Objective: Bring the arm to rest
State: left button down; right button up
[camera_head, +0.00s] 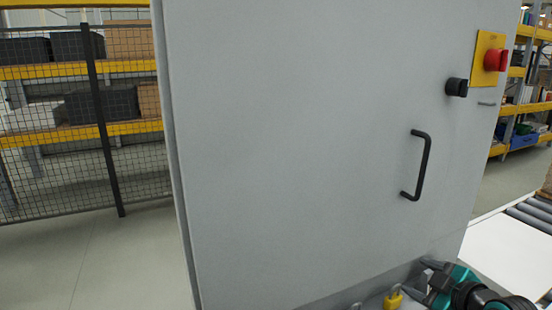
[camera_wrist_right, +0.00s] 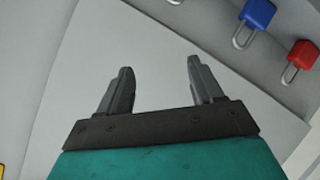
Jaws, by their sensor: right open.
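My right gripper (camera_head: 424,276) is low at the right in the head view, in front of the lower part of the grey cabinet (camera_head: 310,130). In the right wrist view its two dark fingers (camera_wrist_right: 159,78) stand apart with nothing between them. Behind them is a plain grey surface. My left gripper is in neither view.
A yellow padlock (camera_head: 393,300) is just left of my right gripper. The wrist view shows a blue padlock (camera_wrist_right: 258,14) and a red padlock (camera_wrist_right: 303,54). The cabinet has a black handle (camera_head: 421,165), a black knob (camera_head: 456,87) and a red switch (camera_head: 496,60). A roller conveyor (camera_head: 528,215) is at right.

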pick_arm(q)
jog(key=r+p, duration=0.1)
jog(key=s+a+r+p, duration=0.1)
jog(key=p, duration=0.1)
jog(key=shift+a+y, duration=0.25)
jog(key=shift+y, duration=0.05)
pick_arm(e)
jog(key=s+a+f+m+g, duration=0.1)
jog(key=s+a+f+m, duration=0.3)
jog(key=s, duration=0.7)
jog(key=s+a+f+m+h, duration=0.1)
jog(key=s+a+f+m, duration=0.3)
jog(key=s+a+f, duration=0.5)
jog(key=s+a, duration=0.1)
jog(key=s, duration=0.2)
jog(key=shift+a+f+m+g, duration=0.2)
jog(key=shift+f+m+g, duration=0.1)
jog(key=shift+g, duration=0.1)
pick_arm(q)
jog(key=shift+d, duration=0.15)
pick_arm(e)
jog(key=shift+c, duration=0.2)
